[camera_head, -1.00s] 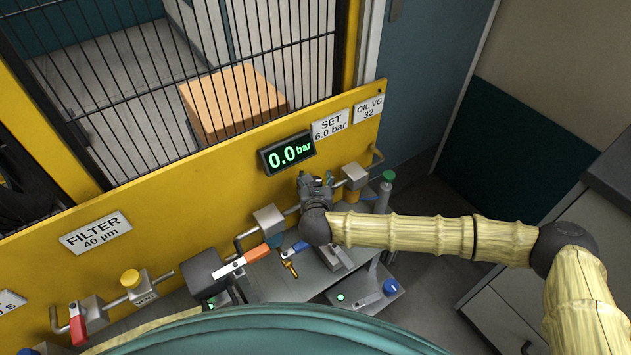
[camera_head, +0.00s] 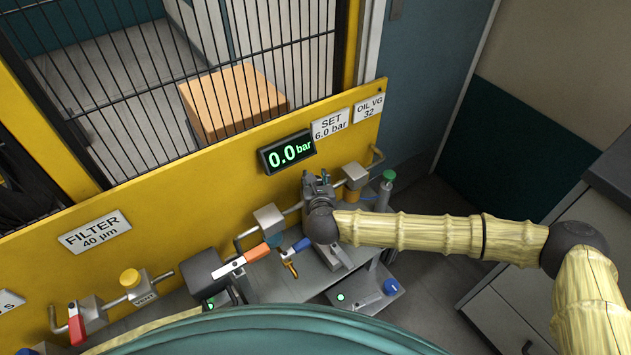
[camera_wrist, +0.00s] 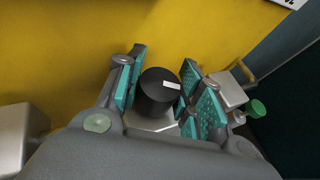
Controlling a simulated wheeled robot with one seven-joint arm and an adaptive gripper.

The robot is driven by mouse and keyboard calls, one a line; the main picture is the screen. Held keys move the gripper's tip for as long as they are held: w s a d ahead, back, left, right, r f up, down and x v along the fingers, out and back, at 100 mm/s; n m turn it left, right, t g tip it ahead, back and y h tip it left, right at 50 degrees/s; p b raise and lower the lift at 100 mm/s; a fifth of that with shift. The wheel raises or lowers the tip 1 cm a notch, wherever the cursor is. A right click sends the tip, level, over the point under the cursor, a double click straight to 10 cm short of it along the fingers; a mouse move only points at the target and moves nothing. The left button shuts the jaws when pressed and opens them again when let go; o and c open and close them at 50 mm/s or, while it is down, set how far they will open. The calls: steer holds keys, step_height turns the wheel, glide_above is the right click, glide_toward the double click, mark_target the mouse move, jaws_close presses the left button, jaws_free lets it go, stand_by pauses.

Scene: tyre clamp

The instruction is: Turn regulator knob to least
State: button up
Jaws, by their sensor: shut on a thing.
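The black regulator knob (camera_wrist: 157,92) sits on a silver block (camera_wrist: 152,124) in the wrist view. A white mark on its top points to the right. My gripper (camera_wrist: 162,78) is shut on the knob, with teal pads on either side of it. In the head view my gripper (camera_head: 318,184) covers the knob below the pressure display (camera_head: 287,152). The display reads 0.0 bar in green.
A sign (camera_head: 331,124) reads SET 6.0 bar. The yellow panel (camera_head: 205,225) stands behind, with a barred cage above.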

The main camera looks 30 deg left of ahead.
steer(key=n+g+y+b, duration=0.1)
steer(key=n+g+y, duration=0.1)
steer(key=shift+d+f+n+b, duration=0.1)
steer(key=shift+n+b, duration=0.2)
steer(key=shift+n, duration=0.1)
steer(key=n+g+y+b, duration=0.1)
steer(key=n+g+y, duration=0.1)
steer(key=n+g, duration=0.2)
steer(key=shift+g+b, duration=0.3)
steer(key=shift+b, duration=0.05)
steer(key=n+g, duration=0.6)
steer(key=shift+g+b, duration=0.3)
steer(key=shift+g, duration=0.1)
steer(key=n+g+h+b, duration=0.1)
steer(key=n+g, duration=0.2)
steer(key=n+g+h, duration=0.2)
steer(key=n+g, duration=0.1)
steer(key=shift+b, duration=0.4)
steer(key=n+g+h+b, duration=0.1)
steer(key=n+g+h, duration=0.1)
steer(key=n+h, duration=0.1)
steer(key=shift+s+b, duration=0.1)
steer(key=shift+b, duration=0.25)
steer(key=shift+n+g+h+b, duration=0.7)
steer(key=shift+n+h, duration=0.4)
steer(key=shift+n, duration=0.1)
steer(key=shift+s, duration=0.1)
steer(key=o, duration=1)
